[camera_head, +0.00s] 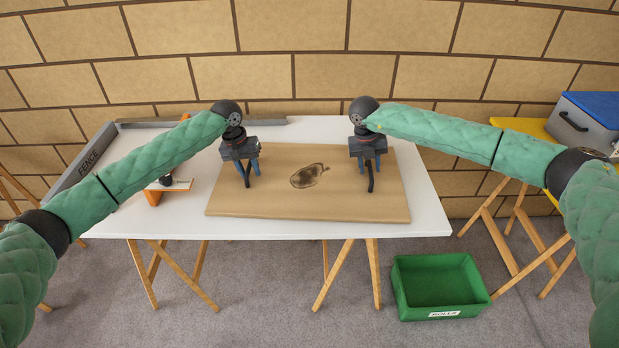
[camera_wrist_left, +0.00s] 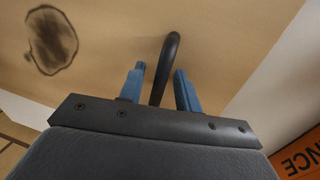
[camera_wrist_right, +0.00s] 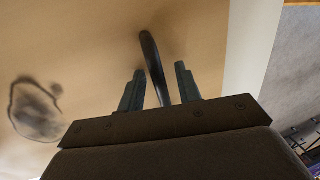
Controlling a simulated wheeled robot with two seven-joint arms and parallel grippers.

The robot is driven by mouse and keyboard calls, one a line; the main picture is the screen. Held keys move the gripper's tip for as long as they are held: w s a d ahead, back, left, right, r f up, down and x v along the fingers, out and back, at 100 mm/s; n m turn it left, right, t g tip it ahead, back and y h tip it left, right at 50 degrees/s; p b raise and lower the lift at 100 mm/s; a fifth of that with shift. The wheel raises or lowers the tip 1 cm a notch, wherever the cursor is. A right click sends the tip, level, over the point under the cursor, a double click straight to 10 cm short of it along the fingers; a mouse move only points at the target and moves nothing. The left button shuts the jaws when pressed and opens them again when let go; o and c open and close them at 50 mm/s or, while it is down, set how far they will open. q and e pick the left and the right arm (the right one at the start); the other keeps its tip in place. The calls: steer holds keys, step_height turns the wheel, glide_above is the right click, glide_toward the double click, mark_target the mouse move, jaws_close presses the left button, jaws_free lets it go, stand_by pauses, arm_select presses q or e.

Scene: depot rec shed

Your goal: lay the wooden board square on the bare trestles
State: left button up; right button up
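The wooden board (camera_head: 310,208), brown with a dark oval mark (camera_head: 310,175), lies flat on a white tabletop (camera_head: 420,215). It has two dark handles, one near each end. My left gripper (camera_head: 250,172) is over the board's left end, its blue fingers open on either side of the left handle (camera_wrist_left: 171,50), with gaps showing. My right gripper (camera_head: 370,165) is over the right end, its fingers open around the right handle (camera_wrist_right: 150,50), also with gaps. Wooden trestles (camera_head: 375,275) stand under the white tabletop. I cannot make out clearly bare trestles.
A green crate (camera_head: 400,300) labelled "ROLLS" is on the floor at front right. A yellow surface (camera_head: 535,130) on trestles (camera_head: 505,245) bears a blue-lidded grey box (camera_head: 585,125).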

arm_select(q)
jaws_close()
arm_select(e)
jaws_close()
stand_by(1.3)
